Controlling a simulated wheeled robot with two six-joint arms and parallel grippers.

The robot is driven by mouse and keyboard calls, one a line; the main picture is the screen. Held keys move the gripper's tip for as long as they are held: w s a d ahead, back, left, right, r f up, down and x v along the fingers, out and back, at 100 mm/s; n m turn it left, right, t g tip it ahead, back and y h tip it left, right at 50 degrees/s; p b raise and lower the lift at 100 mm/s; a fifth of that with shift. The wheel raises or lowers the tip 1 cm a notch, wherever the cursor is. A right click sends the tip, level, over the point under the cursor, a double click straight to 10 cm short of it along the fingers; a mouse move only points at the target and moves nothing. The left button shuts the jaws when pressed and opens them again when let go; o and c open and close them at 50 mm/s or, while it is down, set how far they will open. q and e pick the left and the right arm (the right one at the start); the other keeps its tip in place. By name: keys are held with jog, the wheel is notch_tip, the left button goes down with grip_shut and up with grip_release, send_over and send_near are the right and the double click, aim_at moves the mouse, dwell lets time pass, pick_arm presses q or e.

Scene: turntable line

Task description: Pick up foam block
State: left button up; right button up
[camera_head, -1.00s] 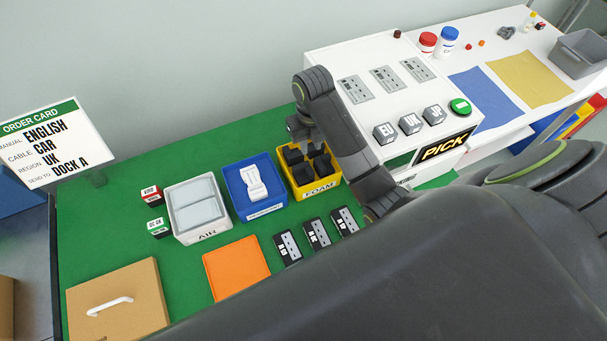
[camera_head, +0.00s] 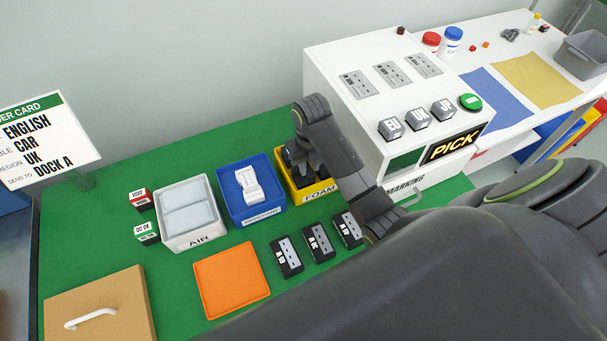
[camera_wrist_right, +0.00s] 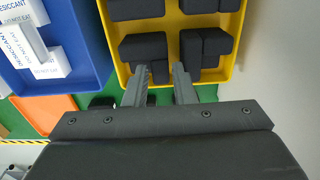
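Black foam blocks (camera_wrist_right: 143,46) lie in the yellow FOAM bin (camera_head: 321,192), which also shows in the right wrist view (camera_wrist_right: 237,48). In that view several blocks sit in groups, with yellow floor showing between them. My right gripper (camera_wrist_right: 162,72) is open above the bin's near side, with its two fingers apart and nothing seen held between them. The left finger overlaps the edge of the near left block; the right finger is by the near right block (camera_wrist_right: 206,46). In the head view my right arm hides part of the bin. My left gripper is not in view.
A blue bin of white desiccant packs (camera_head: 235,206) stands beside the foam bin, then a white AIR bin (camera_head: 194,240). Black adapters (camera_head: 318,242) and an orange tray (camera_head: 231,281) lie in front. The white PICK machine (camera_head: 372,120) stands to the right.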

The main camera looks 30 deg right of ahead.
jog(key=shift+f, duration=0.95)
grip_shut()
